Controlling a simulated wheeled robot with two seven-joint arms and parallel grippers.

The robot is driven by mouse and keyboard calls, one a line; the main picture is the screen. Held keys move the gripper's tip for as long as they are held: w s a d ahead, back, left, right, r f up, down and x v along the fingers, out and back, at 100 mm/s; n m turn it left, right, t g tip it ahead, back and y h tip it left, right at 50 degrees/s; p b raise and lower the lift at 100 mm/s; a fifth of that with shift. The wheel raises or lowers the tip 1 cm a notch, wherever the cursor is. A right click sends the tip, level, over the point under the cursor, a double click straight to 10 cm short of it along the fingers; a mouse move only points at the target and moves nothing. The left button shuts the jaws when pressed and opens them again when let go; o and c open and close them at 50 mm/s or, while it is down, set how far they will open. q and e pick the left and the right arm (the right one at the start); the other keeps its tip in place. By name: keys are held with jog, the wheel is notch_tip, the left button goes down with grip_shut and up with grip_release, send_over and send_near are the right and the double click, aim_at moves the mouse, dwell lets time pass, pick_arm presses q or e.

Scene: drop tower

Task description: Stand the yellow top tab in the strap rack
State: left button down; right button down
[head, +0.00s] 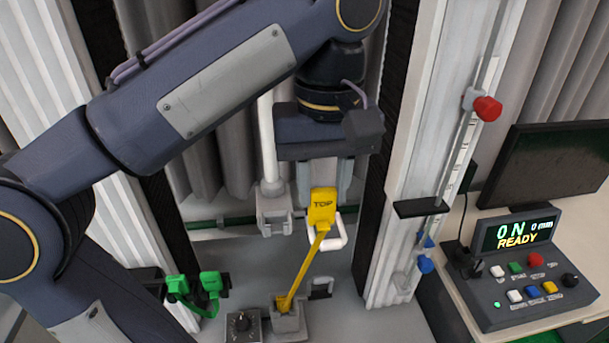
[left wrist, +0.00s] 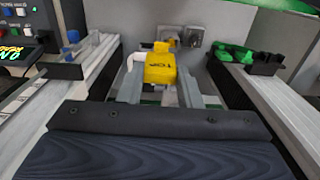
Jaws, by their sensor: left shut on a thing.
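The yellow top tab (head: 322,207), marked "TOP", is between the fingers of my left gripper (head: 323,188), which is shut on it. A yellow strap (head: 305,266) runs from the tab down to a grey block (head: 289,322) low in the middle. In the left wrist view the tab (left wrist: 160,68) sits between the two fingertips (left wrist: 160,82). A black holder (head: 150,277) with green tabs (head: 191,286) stands lower left, apart from the yellow tab; I cannot tell for sure whether it is the strap rack. My right gripper is not in view.
White tower columns (head: 420,150) stand at both sides, the right one carrying a scale and a red knob (head: 487,108). A white loop handle (head: 338,236) is close by the tab. A control box (head: 530,270) reading "READY" sits right. A grey dial box (head: 243,325) is low.

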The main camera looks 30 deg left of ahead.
pick_arm(q)
jog(key=shift+s+d+r, duration=0.3)
jog(key=shift+d+r, duration=0.15)
jog(key=shift+d, duration=0.1)
jog(key=shift+r, duration=0.1)
jog(key=shift+p, duration=0.45)
